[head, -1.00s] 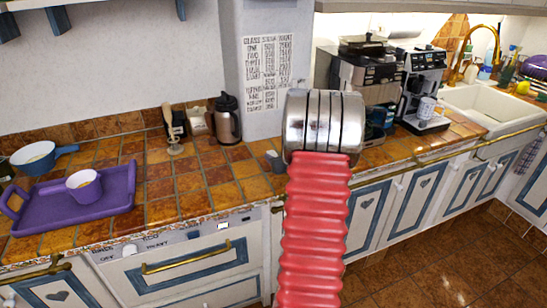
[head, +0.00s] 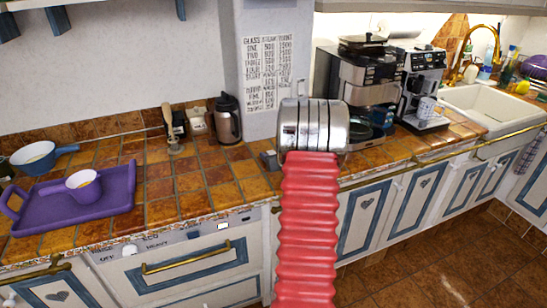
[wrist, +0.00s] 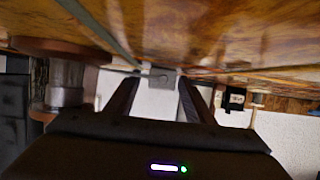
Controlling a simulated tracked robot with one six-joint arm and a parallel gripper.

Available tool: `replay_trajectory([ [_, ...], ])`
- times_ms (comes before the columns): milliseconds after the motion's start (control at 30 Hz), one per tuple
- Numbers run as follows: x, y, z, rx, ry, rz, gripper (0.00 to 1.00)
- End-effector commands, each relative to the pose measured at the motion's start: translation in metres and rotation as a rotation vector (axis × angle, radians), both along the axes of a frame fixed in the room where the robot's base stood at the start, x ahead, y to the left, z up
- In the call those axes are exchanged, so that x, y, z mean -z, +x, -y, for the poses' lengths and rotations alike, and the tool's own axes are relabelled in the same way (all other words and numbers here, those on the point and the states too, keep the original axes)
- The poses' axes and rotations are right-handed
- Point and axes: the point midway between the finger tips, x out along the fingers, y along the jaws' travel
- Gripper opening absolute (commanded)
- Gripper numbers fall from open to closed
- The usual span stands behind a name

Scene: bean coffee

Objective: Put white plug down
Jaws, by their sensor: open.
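A steel carafe (head: 228,118) and a wooden utensil (head: 172,130) stand at the back wall. A coffee machine (head: 368,85) stands right. The tiled counter (head: 190,185) between is mostly clear.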

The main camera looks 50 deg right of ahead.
Motion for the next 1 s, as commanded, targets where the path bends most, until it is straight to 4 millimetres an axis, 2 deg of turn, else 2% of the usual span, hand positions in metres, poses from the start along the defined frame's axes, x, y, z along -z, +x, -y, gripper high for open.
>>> replay_trajectory([
  [400,-0.0004,-0.0002,-0.0001,0.0,-0.001,0.001,0.47],
  [1000,-0.0004,-0.0005,0.0001,0.0,0.0,0.0,0.05],
])
